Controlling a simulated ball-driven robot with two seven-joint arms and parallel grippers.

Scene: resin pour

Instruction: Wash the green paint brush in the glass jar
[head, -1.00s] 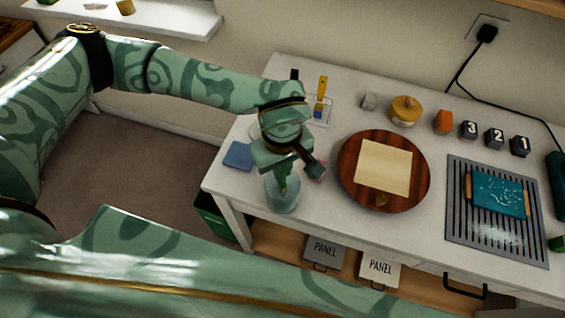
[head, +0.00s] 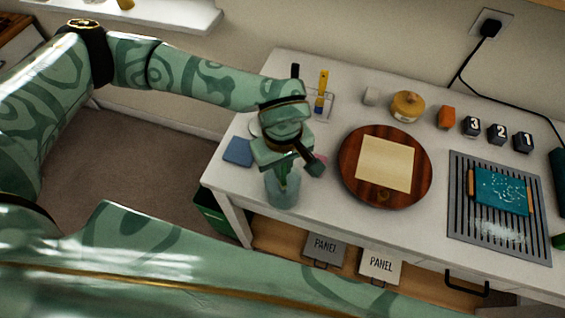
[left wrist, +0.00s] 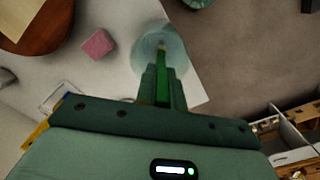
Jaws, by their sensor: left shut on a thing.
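The glass jar (head: 283,192) stands near the front left corner of the white table. It also shows in the left wrist view (left wrist: 173,50), ahead of the fingers. My left gripper (head: 283,170) is right above the jar, pointing down, and is shut on the green paint brush (left wrist: 162,86). The brush's lower end reaches into the jar; how deep its tip sits I cannot tell. My gripper and wrist hide the brush's upper part in the head view. My right gripper is not in view.
A round wooden board (head: 352,181) with a pale panel (head: 385,163) stands right of the jar. A blue cloth-like square (head: 238,152) lies to the left, and a pink block (left wrist: 97,44) close by. A rack with a yellow brush (head: 322,84) stands behind. The table's front edge is near.

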